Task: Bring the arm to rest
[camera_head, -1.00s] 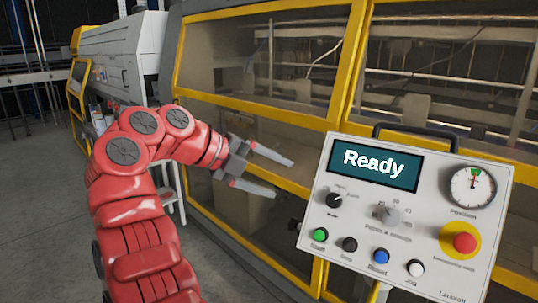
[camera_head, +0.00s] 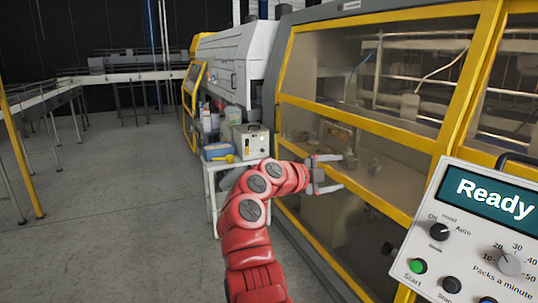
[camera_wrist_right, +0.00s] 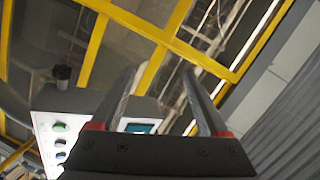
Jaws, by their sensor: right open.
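My right arm is red and comes up from the bottom of the head view. Its gripper (camera_head: 328,172) is open and empty, its two fingers apart and pointing right, in front of the yellow-framed machine guard. In the right wrist view the gripper (camera_wrist_right: 165,100) shows its two fingers spread with nothing between them. The control panel (camera_head: 455,235) is at the right edge of the head view, to the right of the gripper, and its display reads "Ready". Part of the panel also shows in the wrist view (camera_wrist_right: 80,100). My left gripper is not in view.
The case packer's yellow-framed guard (camera_head: 405,128) stands close behind the gripper. A small side table (camera_head: 209,190) holds a beige box (camera_head: 250,140), a blue tray (camera_head: 217,152) and bottles. A conveyor (camera_head: 125,77) runs at the back left. The grey floor (camera_head: 110,200) at left is open.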

